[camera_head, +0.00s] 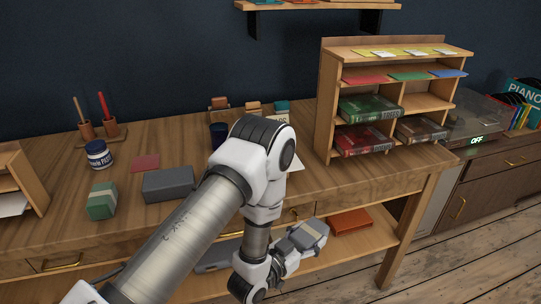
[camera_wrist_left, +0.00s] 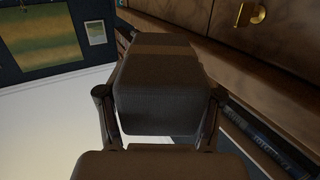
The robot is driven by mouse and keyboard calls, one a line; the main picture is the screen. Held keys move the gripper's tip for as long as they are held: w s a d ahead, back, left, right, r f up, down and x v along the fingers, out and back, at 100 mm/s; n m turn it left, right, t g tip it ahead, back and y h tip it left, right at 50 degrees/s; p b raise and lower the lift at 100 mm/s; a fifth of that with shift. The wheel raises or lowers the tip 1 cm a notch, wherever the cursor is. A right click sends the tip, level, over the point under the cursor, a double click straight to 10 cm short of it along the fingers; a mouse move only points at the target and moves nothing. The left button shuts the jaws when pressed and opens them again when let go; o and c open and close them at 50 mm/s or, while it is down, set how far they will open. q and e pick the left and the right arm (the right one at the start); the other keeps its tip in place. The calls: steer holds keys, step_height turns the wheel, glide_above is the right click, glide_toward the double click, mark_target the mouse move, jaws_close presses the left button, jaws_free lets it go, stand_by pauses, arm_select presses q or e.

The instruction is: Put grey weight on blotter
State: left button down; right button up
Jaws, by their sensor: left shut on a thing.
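My left gripper (camera_head: 287,257) is shut on the grey weight (camera_head: 309,235), a block with a paler band around it. It is held in front of the table's front edge, above the lower shelf. In the left wrist view the weight (camera_wrist_left: 158,95) sits between the two fingers, dark in shadow with a brown band. No thing is plainly marked as the blotter; a flat dull red square (camera_head: 145,162) lies on the tabletop at left, and I cannot tell whether it is the blotter. My right gripper is not in view.
On the table (camera_head: 60,225) stand a green banded block (camera_head: 102,201), a dark grey box (camera_head: 168,184), a paste jar (camera_head: 98,154) and a brush stand (camera_head: 104,136). A book rack (camera_head: 327,110) stands at right. An orange-red flat item (camera_head: 349,221) lies on the lower shelf.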

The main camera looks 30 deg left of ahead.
arm_select(q)
steer(key=s+a+r+n+y+p, duration=0.2)
steer(key=s+a+r+p, duration=0.3)
steer(key=a+r, duration=0.35)
steer(key=s+a+r+n+y+p, duration=0.1)
steer(key=s+a+r+y+p, duration=0.2)
steer(key=s+a+r+p, duration=0.45)
steer(key=shift+t, duration=0.3)
steer(key=w+b, duration=0.3)
steer(key=w, duration=0.2)
steer(key=w+a+r+b, duration=0.1)
steer(key=w+b, duration=0.2)
steer(key=w, duration=0.2)
steer(key=w+r+b, duration=0.1)
steer(key=w+b, duration=0.2)
steer(key=w, duration=0.3)
steer(key=shift+a, duration=0.15)
steer(key=shift+w+a+n, duration=0.15)
steer(key=shift+w+n, duration=0.15)
steer(key=shift+w, duration=0.4)
steer(key=w, duration=0.3)
steer(key=shift+a+p, duration=0.1)
steer(key=shift+p, duration=0.25)
steer(key=shift+f, duration=0.8)
steer(key=shift+s, duration=0.15)
